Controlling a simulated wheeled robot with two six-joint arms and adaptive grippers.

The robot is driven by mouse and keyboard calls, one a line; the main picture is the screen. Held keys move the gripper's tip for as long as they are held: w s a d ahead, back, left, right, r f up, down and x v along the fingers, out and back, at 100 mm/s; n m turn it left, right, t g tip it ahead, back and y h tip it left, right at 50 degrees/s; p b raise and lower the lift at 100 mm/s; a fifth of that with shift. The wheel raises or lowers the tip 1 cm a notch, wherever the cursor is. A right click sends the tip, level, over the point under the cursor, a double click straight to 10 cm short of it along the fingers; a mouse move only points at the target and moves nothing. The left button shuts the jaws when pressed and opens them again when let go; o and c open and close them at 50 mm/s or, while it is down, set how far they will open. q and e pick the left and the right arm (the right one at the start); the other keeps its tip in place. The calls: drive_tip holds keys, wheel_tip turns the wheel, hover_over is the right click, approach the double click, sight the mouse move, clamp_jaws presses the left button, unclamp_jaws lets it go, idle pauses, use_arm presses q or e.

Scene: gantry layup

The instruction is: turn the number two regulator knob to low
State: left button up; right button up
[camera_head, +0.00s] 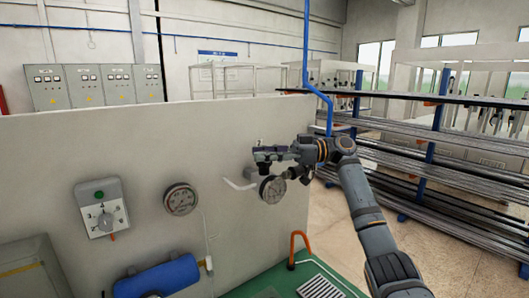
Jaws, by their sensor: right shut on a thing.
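My right gripper (264,155) reaches in from the right to the pale panel (140,150), just above a round dial gauge (272,190). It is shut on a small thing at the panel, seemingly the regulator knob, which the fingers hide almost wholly. I cannot read the knob's setting or any number on it. A second round gauge (181,199) sits further left on the panel. My left gripper is not in view.
A grey switch box (102,207) with a green button is on the panel at left. A blue cylinder (157,277) and an orange bent handle (298,247) are below. Racks of long bars (440,170) stand at right, behind my right arm.

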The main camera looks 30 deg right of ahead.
drive_tip(key=shift+f, duration=0.15)
drive_tip(key=o, duration=1.2)
drive_tip(key=v, duration=1.2)
